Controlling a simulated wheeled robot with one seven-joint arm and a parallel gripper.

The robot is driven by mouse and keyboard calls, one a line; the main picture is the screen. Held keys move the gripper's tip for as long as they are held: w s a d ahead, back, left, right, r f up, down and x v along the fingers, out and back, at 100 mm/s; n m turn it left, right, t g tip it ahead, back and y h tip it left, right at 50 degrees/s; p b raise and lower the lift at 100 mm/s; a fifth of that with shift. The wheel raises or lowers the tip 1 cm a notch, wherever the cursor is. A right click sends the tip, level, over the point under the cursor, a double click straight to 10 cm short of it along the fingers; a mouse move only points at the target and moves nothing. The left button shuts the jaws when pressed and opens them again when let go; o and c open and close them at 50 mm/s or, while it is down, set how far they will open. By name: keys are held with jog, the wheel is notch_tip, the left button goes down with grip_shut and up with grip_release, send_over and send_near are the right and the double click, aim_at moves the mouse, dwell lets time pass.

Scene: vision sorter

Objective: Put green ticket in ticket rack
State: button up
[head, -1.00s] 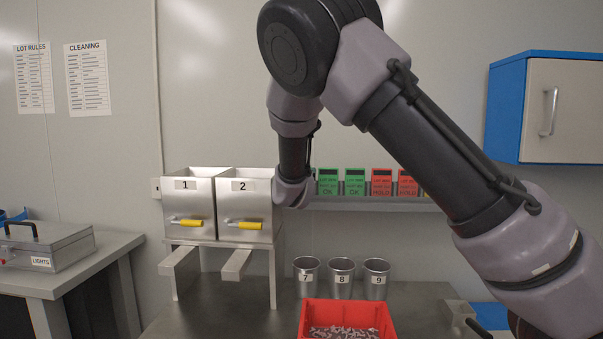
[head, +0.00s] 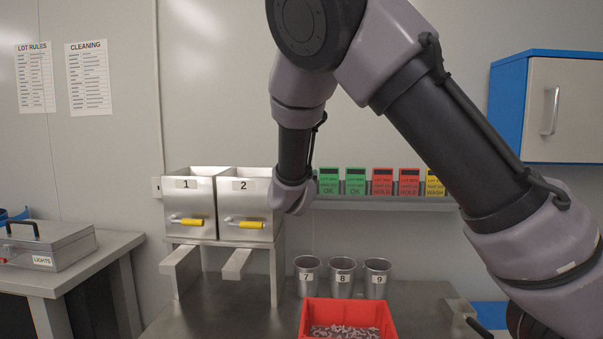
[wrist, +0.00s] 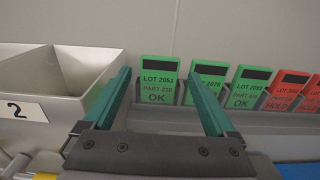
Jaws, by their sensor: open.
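Several green tickets marked OK stand in grey holders on a wall rail (head: 400,203). In the wrist view the leftmost green ticket (wrist: 158,92), LOT 2051, appears between the two fingers of my gripper (wrist: 159,75). The gripper is open and empty, its green fingers spread on either side of that ticket in the picture. I cannot tell how far the tips are from it. Two more green tickets, one partly behind the right finger (wrist: 212,76) and one further right (wrist: 248,88), stand beside it. In the head view my arm hides the gripper; I cannot tell which fixture is the ticket rack.
Red HOLD tickets (head: 382,181) and a yellow WASH ticket (head: 434,183) stand further right on the rail. Steel bin 2 (wrist: 80,68) is close left of my gripper. Below are cups (head: 342,277) and a red tray (head: 345,312) of small parts.

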jog(key=s, duration=0.7)
jog(key=w+d+f+m+g+h, duration=0.1)
jog(key=d+m+g+h, duration=0.45)
jog(key=d+m, duration=0.9)
jog(key=s+d+f+m+g, duration=0.1)
jog(key=s+d+m+g, duration=0.25)
jog(key=d, duration=0.55)
jog(key=s+d+f+m+g, duration=0.1)
jog(key=s+d+m+g, duration=0.25)
jog(key=d, duration=0.45)
jog(key=s+d+r+m+g+y, duration=0.2)
jog(key=s+d+m+y, duration=0.15)
jog(key=s+m, duration=0.6)
jog(key=s+a+r+m+t+y, duration=0.3)
jog(key=s+a+r+m+y, duration=0.1)
jog(key=s+r+m, duration=0.3)
jog(key=shift+s+a+m+t+y, duration=0.35)
jog(key=shift+s+a+m, duration=0.15)
jog(key=shift+s+m, duration=0.5)
